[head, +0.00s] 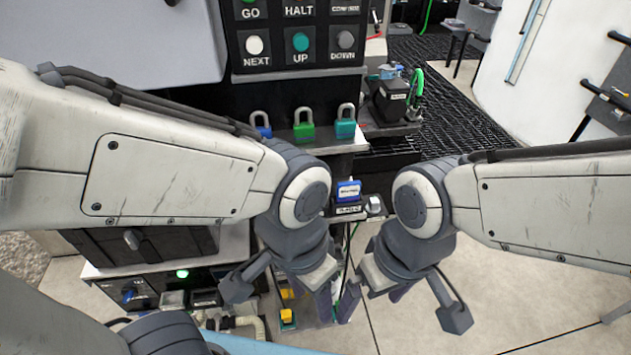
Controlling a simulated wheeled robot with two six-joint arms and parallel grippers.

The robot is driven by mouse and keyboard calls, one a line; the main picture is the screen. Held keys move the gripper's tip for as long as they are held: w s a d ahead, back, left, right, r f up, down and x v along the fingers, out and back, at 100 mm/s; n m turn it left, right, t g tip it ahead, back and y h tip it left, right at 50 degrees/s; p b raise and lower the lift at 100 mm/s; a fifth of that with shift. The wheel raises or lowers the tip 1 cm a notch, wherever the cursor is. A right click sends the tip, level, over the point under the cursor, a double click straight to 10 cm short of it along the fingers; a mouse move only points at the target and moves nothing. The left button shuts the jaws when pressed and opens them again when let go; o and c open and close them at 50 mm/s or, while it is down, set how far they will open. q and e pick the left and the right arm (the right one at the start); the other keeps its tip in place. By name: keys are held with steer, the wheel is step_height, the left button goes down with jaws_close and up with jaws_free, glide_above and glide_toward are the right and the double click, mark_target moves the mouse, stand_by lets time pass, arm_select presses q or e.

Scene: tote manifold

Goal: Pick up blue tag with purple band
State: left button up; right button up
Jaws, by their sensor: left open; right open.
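A small blue tag-like item (348,189) with a white label sits on a small dark stand between my two wrists in the head view. No purple band can be made out on it at this size, so I cannot tell if it is the named tag. My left gripper (281,297) is open, pointing down, in front of and lower left of the blue item in the picture. My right gripper (402,308) is open at the lower right of it. Neither gripper touches the blue item. Nothing shows held in either.
Blue (261,125), green (304,126) and teal (345,124) padlocks stand on a ledge under a button panel (292,38). A small yellow item (287,315) shows low behind my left gripper. A dark boxy device (391,100) stands behind right. Open floor lies at lower right.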

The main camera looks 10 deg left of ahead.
steer(key=w+r+m+t+y+p, duration=0.1)
steer(key=w+r+m+t+p, duration=0.1)
steer(key=w+r+m+p, duration=0.5)
steer(key=w+r+m+t+y+p, duration=0.1)
steer(key=w+r+m+p, duration=0.3)
steer(key=w+m+p, duration=0.6)
steer(key=m+t+h+b, duration=0.1)
steer(key=m+h, duration=0.1)
steer(key=m, duration=1.9)
glide_toward(350, 186)
steer(key=f, duration=0.2)
steer(key=b+x, duration=0.3)
steer(key=x, duration=0.1)
steer(key=shift+f, duration=0.2)
steer(key=b+x, duration=0.1)
steer(key=x, duration=0.1)
steer(key=b+x, duration=0.2)
steer(key=x, duration=0.1)
steer(key=shift+w+a+f, duration=0.1)
steer(key=shift+w+a, duration=0.1)
steer(key=shift+w, duration=0.25)
steer(key=c, duration=1.4)
